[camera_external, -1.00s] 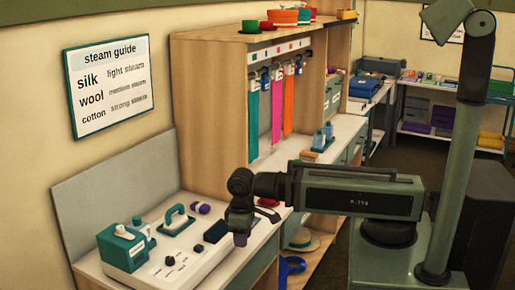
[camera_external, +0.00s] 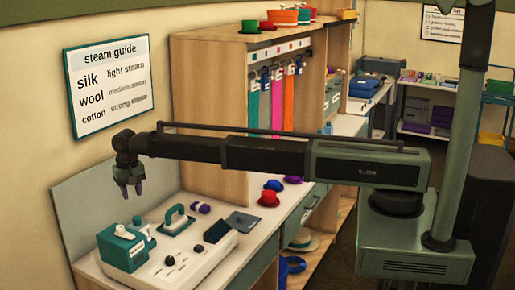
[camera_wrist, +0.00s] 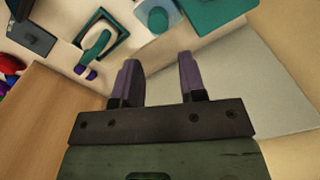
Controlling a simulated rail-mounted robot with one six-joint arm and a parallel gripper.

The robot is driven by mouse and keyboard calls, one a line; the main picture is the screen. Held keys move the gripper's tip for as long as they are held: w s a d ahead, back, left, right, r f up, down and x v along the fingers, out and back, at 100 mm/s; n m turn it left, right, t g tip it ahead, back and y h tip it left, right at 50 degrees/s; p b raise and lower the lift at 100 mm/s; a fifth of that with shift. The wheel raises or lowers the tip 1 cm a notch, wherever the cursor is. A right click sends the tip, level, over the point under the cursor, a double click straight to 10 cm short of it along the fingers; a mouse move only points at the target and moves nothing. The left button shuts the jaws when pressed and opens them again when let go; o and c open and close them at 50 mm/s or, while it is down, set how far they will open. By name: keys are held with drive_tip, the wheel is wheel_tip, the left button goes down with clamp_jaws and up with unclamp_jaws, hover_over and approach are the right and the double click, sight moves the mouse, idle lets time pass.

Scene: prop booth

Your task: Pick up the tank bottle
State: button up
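A small bluish bottle, which I take to be the tank bottle (camera_external: 140,226), stands on the white station right beside the teal box (camera_external: 122,249). In the wrist view it appears as a pale blue-teal shape (camera_wrist: 158,16) near the top edge, next to the teal box (camera_wrist: 215,12), and is cut off. My gripper (camera_external: 130,194) points down, above and behind the station near the grey back panel. In the wrist view its purple fingers (camera_wrist: 159,62) are apart with nothing between them. The gripper is clear of the bottle.
A teal-handled iron (camera_external: 175,219) stands right of the bottle. A dark block (camera_external: 217,231) and a grey plate (camera_external: 243,222) lie farther right, near a red hat (camera_external: 268,198). The grey panel (camera_external: 85,205) and wooden cabinet (camera_external: 205,120) bound the back.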

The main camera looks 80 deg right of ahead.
sight(136, 217)
drive_tip(key=f+b, duration=1)
drive_tip(key=f, duration=0.1)
drive_tip(key=shift+d, duration=0.2)
drive_tip(key=shift+r, duration=0.25)
clamp_jaws()
